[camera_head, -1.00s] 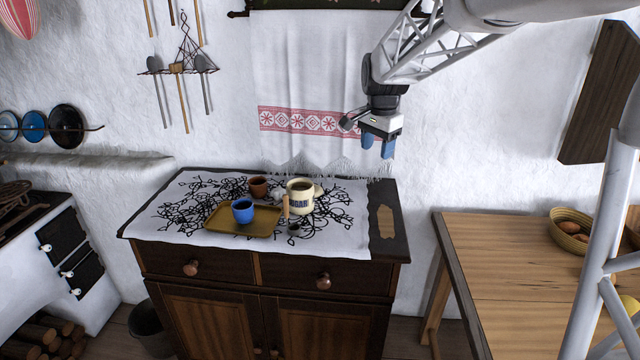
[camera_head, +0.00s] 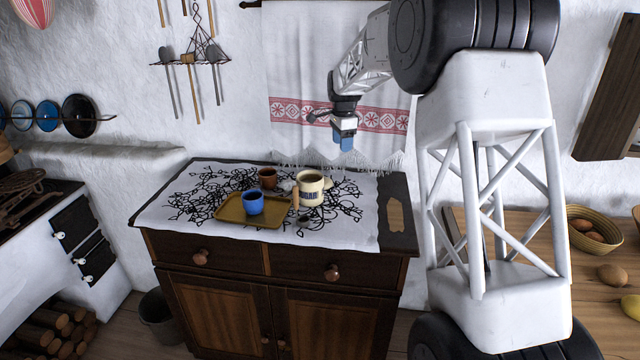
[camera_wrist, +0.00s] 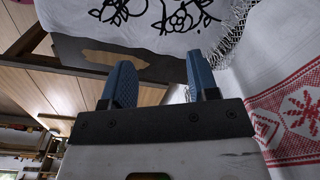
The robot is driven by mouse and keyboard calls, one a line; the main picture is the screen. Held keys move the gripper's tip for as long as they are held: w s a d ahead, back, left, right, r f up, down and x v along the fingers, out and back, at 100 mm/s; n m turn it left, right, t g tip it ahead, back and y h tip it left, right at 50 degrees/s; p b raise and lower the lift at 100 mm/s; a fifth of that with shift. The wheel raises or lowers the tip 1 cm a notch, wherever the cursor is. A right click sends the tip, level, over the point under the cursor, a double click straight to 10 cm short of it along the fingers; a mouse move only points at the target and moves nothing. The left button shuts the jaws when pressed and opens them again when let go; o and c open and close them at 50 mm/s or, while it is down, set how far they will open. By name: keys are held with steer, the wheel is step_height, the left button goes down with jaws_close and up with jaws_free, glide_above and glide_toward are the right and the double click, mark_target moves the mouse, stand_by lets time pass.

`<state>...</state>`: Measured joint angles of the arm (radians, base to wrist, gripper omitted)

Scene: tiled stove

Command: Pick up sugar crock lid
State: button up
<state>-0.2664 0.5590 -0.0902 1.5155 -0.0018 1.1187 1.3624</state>
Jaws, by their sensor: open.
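The cream sugar crock (camera_head: 312,190), with dark lettering, stands at the right of the cloth on the cabinet. Its top shows a brown disc inside a pale rim; I cannot tell whether this is the lid or the contents. A small pale shape (camera_head: 287,185) sits just left of the crock, too small to identify. My gripper (camera_head: 344,143) hangs in front of the wall towel, above and right of the crock, apart from it. In the wrist view its two blue fingers (camera_wrist: 160,85) are spread with nothing between them. The crock is not in the wrist view.
A tan tray (camera_head: 232,213) holds a blue cup (camera_head: 253,203). A brown cup (camera_head: 268,177) stands behind it. A wooden handle (camera_head: 295,197) and a small dark object (camera_head: 304,220) are near the crock.

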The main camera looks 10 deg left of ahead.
steer(key=w+a+f, duration=0.2)
steer(key=w+f, duration=0.1)
steer(key=w+a+f+m, duration=0.1)
steer(key=w+a+f, duration=0.1)
steer(key=a+f, duration=0.1)
steer(key=w+a+f+m, duration=0.1)
steer(key=w+a+f, duration=0.2)
steer(key=shift+w+a+f, duration=0.25)
steer(key=shift+w+f, duration=0.1)
steer(key=shift+f, duration=0.05)
steer(key=shift+f, duration=0.1)
steer(key=shift+f, duration=1.25)
steer(key=shift+f, duration=0.1)
steer(key=shift+d+f, duration=0.1)
steer(key=shift+f, duration=2.4)
